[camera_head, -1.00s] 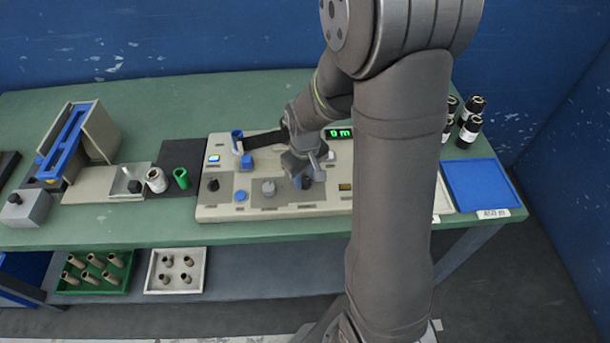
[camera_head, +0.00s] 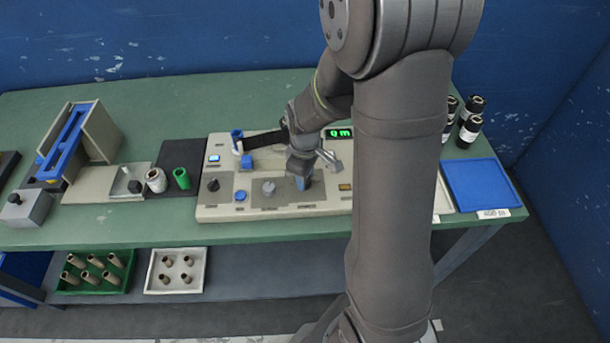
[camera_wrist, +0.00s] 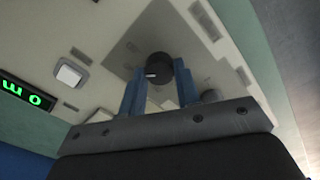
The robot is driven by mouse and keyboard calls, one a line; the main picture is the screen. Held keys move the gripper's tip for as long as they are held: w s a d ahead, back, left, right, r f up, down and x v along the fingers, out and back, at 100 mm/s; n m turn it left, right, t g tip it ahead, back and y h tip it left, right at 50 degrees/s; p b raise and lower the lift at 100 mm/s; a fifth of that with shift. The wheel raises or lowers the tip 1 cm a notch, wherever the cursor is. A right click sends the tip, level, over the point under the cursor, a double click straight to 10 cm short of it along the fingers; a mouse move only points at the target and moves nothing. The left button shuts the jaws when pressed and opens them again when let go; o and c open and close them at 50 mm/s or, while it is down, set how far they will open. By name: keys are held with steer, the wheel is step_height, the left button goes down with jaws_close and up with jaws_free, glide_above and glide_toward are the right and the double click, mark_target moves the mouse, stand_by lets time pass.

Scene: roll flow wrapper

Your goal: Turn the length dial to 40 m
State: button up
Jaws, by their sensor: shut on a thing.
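My gripper (camera_wrist: 157,88) is shut on a round black dial (camera_wrist: 158,66), with one blue finger on each side of it in the wrist view. A short white mark shows on the dial's face. The scale around the dial is not readable.
Left of my gripper on the panel are a grey knob (camera_head: 268,188), a blue button (camera_head: 240,196) and a black knob (camera_head: 213,184). A blue tray (camera_head: 483,186) and dark rolls (camera_head: 470,130) stand at the right. My arm covers the panel's right end.

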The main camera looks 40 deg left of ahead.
steer(key=o, duration=1)
steer(key=shift+c, duration=0.2)
step_height(320, 180, up, 17)
steer(key=shift+r, duration=0.2)
steer(key=shift+f, duration=0.1)
step_height(320, 180, down, 17)
steer(key=shift+f, duration=0.15)
stand_by(0.6)
